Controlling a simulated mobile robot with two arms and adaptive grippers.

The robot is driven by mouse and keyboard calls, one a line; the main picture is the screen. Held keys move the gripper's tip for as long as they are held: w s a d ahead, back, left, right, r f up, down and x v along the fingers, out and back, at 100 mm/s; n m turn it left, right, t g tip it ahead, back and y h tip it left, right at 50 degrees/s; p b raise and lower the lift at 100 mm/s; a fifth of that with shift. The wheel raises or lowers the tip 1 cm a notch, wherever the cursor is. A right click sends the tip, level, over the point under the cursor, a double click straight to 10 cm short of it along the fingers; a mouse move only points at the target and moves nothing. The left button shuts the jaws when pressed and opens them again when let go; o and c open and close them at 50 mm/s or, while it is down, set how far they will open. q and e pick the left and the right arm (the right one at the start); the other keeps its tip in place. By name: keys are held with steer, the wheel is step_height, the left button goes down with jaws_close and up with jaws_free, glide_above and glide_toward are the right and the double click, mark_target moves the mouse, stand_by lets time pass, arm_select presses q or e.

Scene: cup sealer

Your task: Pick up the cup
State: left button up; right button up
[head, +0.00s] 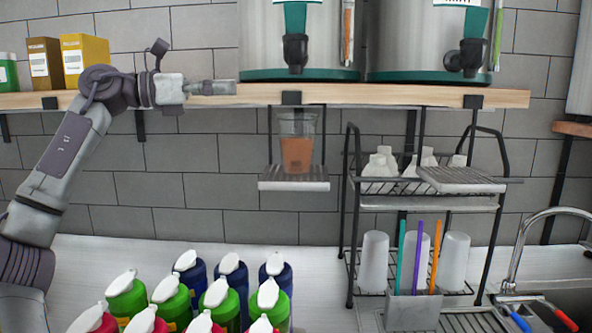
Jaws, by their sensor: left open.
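A clear cup (297,154) with an orange-brown drink stands upright on a small hanging drip tray (294,184) below the wooden shelf. My left gripper (224,88) is at shelf height, up and to the left of the cup, pointing right. It is open, holds nothing and is apart from the cup. My right gripper is not in view. White upturned cups (374,262) stand on the lower tier of a black wire rack.
Two large steel dispensers (300,35) stand on the wooden shelf (350,95). Several capped bottles (232,270) crowd the counter in front. The wire rack (349,230) is right of the cup, with a sink tap (515,260) beyond. The wall left of the cup is clear.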

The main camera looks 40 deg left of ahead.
arm_select(q)
steer(key=b, duration=0.6)
glide_toward(279, 127)
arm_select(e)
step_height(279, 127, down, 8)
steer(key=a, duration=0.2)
arm_select(q)
steer(key=p+x, duration=0.6)
steer(key=x, duration=0.1)
steer(key=shift+w+d+f, duration=0.1)
steer(key=shift+w+d, duration=0.1)
steer(key=shift+d, duration=0.05)
steer(key=shift+w+d+f, duration=0.2)
steer(key=shift+w, duration=0.25)
steer(key=p+x, duration=0.3)
steer(key=p, duration=0.2)
steer(key=shift+w+d+r, duration=0.2)
steer(key=shift+w+r, duration=0.1)
steer(key=shift+r, duration=0.05)
steer(key=shift+w+d+f+p, duration=0.15)
steer(key=shift+w+d+p, duration=0.1)
steer(key=shift+w+p, duration=0.45)
steer(key=shift+d+f, duration=0.1)
steer(key=shift+f, duration=0.1)
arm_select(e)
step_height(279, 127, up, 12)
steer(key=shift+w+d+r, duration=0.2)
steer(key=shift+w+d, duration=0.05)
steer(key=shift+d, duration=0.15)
